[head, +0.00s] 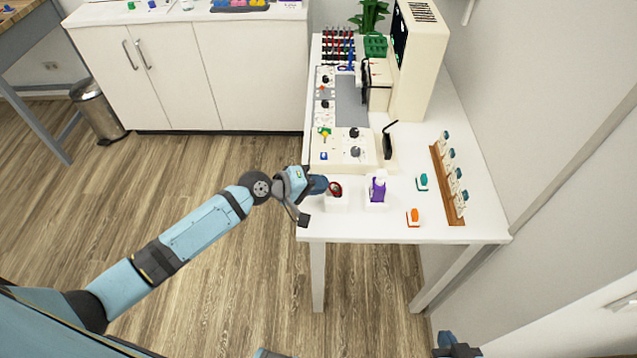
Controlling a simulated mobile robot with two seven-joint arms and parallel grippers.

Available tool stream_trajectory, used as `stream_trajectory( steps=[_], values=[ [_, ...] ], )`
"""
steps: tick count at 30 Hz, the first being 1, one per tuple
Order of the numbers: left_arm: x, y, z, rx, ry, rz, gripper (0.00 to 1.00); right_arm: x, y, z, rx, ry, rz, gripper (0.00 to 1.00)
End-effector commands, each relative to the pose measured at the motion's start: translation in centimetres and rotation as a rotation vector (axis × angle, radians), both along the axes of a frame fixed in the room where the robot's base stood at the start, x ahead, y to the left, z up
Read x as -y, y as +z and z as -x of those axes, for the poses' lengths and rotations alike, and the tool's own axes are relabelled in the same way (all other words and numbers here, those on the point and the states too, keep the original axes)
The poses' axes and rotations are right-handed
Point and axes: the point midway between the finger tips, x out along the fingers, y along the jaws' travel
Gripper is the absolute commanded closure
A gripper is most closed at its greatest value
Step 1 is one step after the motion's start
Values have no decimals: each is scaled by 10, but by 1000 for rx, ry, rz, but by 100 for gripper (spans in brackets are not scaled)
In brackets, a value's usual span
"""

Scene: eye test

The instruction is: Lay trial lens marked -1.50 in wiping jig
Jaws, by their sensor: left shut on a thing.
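My left gripper (320,187) is at the front left corner of the white table and is shut on a small round red-rimmed lens (335,188). Its marking is too small to read. The lens is at the top of a small white block (337,204); I cannot tell whether it touches it. A second white block (376,205) with a purple piece (378,189) stands just to the right. I cannot tell which block is the wiping jig. A part of my right arm's end (456,346) shows at the bottom edge, its fingers not clear.
A teal piece (422,182) and an orange piece (413,217) lie on the table (350,228) to the right. A wooden rack (441,180) stands along the wall. Behind are a control panel (345,150), a tall cream device (420,60) and a rack of red and black-rimmed lenses (338,46).

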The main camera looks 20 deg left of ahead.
Motion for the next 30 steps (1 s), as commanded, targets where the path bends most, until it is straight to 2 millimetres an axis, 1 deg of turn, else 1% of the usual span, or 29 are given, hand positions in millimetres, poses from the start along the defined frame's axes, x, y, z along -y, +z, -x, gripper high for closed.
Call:
stream_trajectory(
  steps=[20, 21, 23, 24, 30],
  values=[
    [0, -4, 0, 0, 0, 0, 100, 0, 0, -1, 4, -1, -1, 100],
    [0, -4, 0, 0, 0, 0, 85, 0, 0, -1, 4, -1, -1, 100],
    [0, -4, 0, 0, 0, 0, 72, 0, 0, -1, 4, -1, -1, 100],
    [0, -4, 0, 0, 0, 0, 62, 0, 0, -1, 4, -1, -1, 100],
    [0, -5, 1, -2, 0, -1, 62, 0, 0, -1, 4, 0, -1, 100]
  ],
)
